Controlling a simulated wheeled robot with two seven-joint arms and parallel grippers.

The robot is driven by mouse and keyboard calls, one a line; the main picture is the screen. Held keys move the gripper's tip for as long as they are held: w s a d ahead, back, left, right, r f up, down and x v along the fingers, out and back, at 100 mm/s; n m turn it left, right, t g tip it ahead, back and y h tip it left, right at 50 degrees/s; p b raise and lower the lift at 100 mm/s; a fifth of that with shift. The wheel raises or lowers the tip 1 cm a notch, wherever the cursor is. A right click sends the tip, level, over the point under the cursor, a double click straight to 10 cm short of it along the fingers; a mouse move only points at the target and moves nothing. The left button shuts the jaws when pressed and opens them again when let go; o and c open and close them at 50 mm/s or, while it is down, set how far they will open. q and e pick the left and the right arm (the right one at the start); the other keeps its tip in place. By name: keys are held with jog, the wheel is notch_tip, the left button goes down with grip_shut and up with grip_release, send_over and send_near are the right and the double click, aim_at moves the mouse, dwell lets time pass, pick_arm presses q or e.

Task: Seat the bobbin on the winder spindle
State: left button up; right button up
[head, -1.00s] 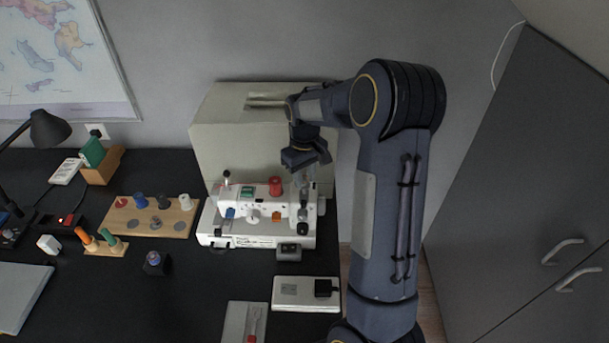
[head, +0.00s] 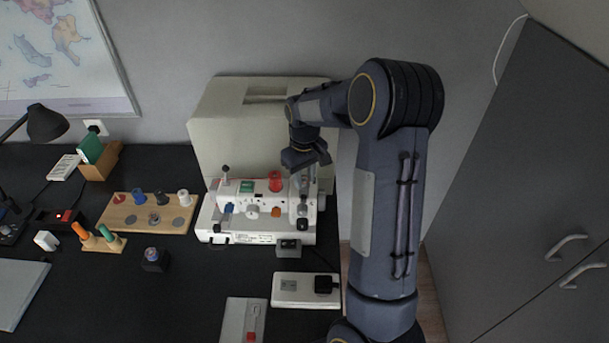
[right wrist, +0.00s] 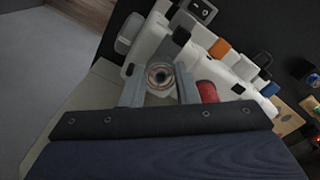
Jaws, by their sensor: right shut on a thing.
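The white sewing machine (head: 265,226) stands on the black table in the head view, and it fills the upper right of the right wrist view (right wrist: 150,40). My right gripper (head: 303,180) is over the right end of the machine's top. In the right wrist view its fingers (right wrist: 160,88) are shut on the bobbin (right wrist: 160,76), a small round ring with a dark centre. The winder spindle cannot be made out, and the gripper and bobbin cover that spot. I cannot tell whether the bobbin touches the machine. My left gripper is not in view.
A red spool (head: 275,181) stands on the machine just left of my right gripper. The cream machine cover (head: 225,125) stands close behind. Left are a wooden board (head: 120,218) with several spools and a small dark block (head: 155,260). A white box (head: 290,300) lies in front.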

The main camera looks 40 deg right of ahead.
jog(key=shift+f+b, duration=0.35)
jog(key=shift+f, duration=0.25)
jog(key=o, duration=1)
jog(key=shift+r, duration=0.1)
jog(key=shift+r, duration=0.1)
jog(key=shift+w+d+r, duration=0.1)
jog(key=shift+r, duration=0.15)
notch_tip(320, 180, up, 6)
jog(key=shift+r+b, duration=0.15)
jog(key=shift+b, duration=0.25)
jog(key=shift+a+r, duration=0.25)
jog(key=shift+r, duration=0.15)
